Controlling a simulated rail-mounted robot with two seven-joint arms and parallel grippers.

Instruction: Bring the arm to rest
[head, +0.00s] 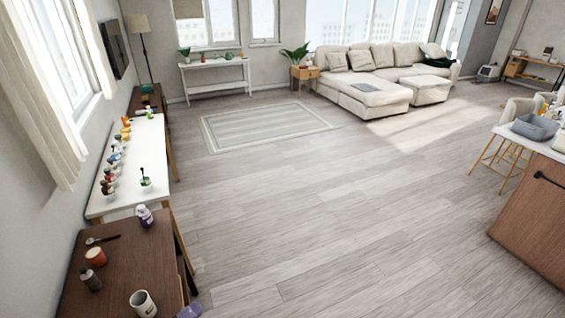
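Neither of my arms shows in the head view, and both grippers are out of sight. I cannot tell whether they are open, shut or holding anything.
A brown table (125,262) with a mug (143,303) and jars, then a white table (127,180) with several small items, line the left wall. A brown island (533,215) with a grey basin (535,127) stands right. The wooden floor (330,225) between is clear; a sofa (365,90) is far back.

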